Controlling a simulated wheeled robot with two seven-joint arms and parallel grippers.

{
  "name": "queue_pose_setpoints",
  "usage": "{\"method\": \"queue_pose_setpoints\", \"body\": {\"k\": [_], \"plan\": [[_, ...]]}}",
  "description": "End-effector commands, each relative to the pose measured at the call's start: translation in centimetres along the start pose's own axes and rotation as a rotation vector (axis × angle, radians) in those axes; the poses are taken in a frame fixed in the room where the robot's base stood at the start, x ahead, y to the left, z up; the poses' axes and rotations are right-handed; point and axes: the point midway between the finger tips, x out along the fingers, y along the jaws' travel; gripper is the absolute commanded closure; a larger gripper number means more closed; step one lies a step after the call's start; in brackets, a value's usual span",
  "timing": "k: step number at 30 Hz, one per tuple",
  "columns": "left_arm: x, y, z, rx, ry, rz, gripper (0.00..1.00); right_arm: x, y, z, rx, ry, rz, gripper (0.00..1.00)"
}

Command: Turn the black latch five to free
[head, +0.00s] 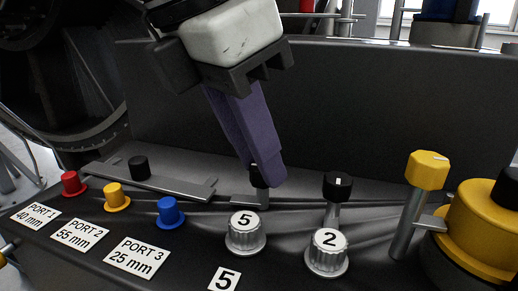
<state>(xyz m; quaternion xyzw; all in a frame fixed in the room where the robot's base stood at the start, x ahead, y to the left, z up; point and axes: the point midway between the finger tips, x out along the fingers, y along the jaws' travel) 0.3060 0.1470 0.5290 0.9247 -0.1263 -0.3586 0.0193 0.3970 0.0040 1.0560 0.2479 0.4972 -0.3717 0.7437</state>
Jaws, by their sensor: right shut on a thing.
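The black latch (254,173) stands behind the silver knob marked 5 (245,232). Only a small part of its black top shows, because the finger covers the rest. A grey metal foot or arm (243,199) shows beside it. My right gripper (269,181) comes down from the top with long purple fingers. It is shut on the black latch, fingers tilted down and to the right. A white tag marked 5 (224,280) lies in front of the knob. My left gripper is not in view.
To the right stand a black-topped lever (338,186), a silver knob marked 2 (327,251) and a yellow-topped post (427,170). Red (71,183), yellow (115,196) and blue (170,212) caps sit left. A dark wall (370,110) rises behind.

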Motion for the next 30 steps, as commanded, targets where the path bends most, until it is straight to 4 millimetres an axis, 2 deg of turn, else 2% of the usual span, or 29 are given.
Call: {"method": "queue_pose_setpoints", "body": {"k": [12,28,29,30], "plan": [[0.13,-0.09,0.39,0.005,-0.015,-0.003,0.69,-0.14,0.19,0.16,0.161,0.0,-0.062,1.0],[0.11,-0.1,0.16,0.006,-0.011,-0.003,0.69,-0.11,0.19,0.18,0.179,-0.001,-0.069,1.0],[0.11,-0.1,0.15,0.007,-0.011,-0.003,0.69,-0.11,0.18,0.18,0.179,-0.001,-0.069,0.73],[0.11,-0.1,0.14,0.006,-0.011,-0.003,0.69,-0.11,0.18,0.17,0.179,-0.001,-0.069,0.66]]}}
